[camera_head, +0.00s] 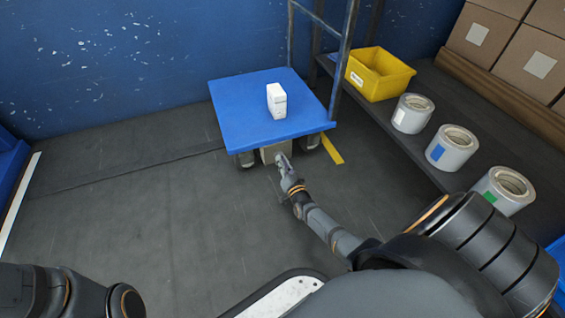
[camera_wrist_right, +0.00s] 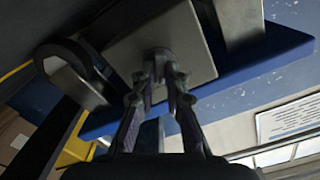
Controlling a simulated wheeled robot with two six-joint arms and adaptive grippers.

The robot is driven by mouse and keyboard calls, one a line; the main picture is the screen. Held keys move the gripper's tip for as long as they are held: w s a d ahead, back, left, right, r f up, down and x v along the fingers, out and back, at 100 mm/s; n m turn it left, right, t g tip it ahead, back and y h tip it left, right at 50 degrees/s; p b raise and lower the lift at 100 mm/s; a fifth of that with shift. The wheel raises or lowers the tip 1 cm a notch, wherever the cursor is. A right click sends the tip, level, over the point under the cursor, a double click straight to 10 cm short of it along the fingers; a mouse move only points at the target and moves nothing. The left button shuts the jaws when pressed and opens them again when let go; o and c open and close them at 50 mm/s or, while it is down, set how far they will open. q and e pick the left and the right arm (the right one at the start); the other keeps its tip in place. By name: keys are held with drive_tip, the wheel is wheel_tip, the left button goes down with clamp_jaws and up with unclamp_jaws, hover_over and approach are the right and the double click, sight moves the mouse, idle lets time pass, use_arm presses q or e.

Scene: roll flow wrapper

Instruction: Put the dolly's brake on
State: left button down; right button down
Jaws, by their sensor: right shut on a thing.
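The dolly (camera_head: 240,115) has a blue deck on dark wheels and stands at the back wall. A pale grey plate (camera_head: 268,154) shows under its front edge. My right gripper (camera_head: 283,160) reaches in low at this plate. In the right wrist view the plate (camera_wrist_right: 120,45) fills the top middle, and my right gripper (camera_wrist_right: 160,62) is shut on a small dark rounded knob (camera_wrist_right: 159,53) in front of it. The fingertips hide part of the knob, and its brake position cannot be told. My left arm shows at the lower left; its gripper is out of view.
A white box (camera_head: 277,101) stands on the dolly's deck. To the right, a dark shelf (camera_head: 412,152) holds a yellow bin (camera_head: 372,85) and several film rolls (camera_head: 451,150). A grey post (camera_head: 343,65) rises close behind the dolly's right side. The floor (camera_head: 150,220) left of the dolly is clear.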

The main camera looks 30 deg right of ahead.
drive_tip(key=c, duration=1.4)
unclamp_jaws()
drive_tip(key=shift+c, duration=0.2)
drive_tip(key=shift+o, duration=0.3)
drive_tip(key=shift+s, duration=0.1)
drive_tip(key=v, duration=1.1)
drive_tip(key=shift+s+a, duration=0.2)
drive_tip(key=shift+s, duration=0.2)
